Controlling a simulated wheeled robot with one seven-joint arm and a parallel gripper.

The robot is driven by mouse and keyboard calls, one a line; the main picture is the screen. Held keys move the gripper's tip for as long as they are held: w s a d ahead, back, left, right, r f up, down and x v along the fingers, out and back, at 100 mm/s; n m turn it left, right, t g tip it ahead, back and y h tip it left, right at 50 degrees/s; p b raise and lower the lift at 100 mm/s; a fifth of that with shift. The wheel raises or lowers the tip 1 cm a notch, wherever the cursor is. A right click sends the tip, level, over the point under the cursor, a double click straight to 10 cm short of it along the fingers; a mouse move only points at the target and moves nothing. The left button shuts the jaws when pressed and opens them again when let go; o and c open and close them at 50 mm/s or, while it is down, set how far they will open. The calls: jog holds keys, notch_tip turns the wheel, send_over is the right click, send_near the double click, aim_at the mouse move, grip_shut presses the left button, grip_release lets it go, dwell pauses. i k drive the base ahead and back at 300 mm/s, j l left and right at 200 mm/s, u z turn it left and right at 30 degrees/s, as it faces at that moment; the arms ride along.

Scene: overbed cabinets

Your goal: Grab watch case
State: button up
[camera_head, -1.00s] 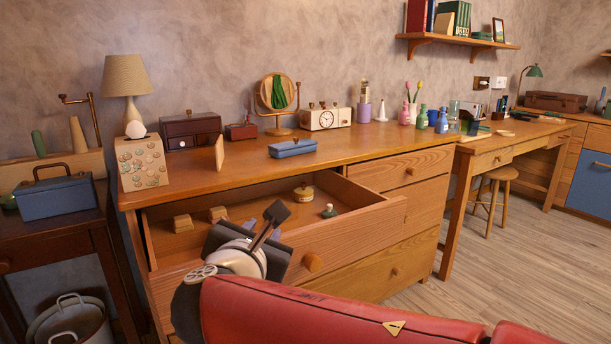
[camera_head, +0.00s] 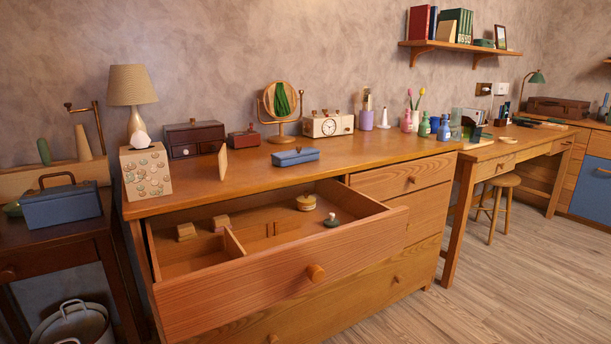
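I cannot tell for sure which thing is the watch case. A small blue lidded case (camera_head: 295,157) lies shut on the dresser top, near the front edge. A dark brown box (camera_head: 194,139) and a smaller reddish-brown box (camera_head: 244,138) stand behind it to the left. The top drawer (camera_head: 290,283) below is pulled open. It holds two small wooden blocks, one a light block (camera_head: 186,231), a round yellowish lidded tin (camera_head: 306,203) and a dark green knobbed piece (camera_head: 332,220). My gripper is out of view.
A lamp (camera_head: 133,90), a pale box with round patterns (camera_head: 146,172), a round mirror (camera_head: 279,100) and a clock (camera_head: 327,125) stand on the dresser. The open drawer juts out in front. The dresser top right of the blue case is mostly clear.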

aim_at(306, 158)
jog(key=i+l, duration=0.6)
jog(key=i+l+u, duration=0.15)
jog(key=i+l, duration=1.15)
jog(key=i+l+u, duration=0.15)
jog(key=i+l, duration=0.45)
jog(key=l, duration=0.1)
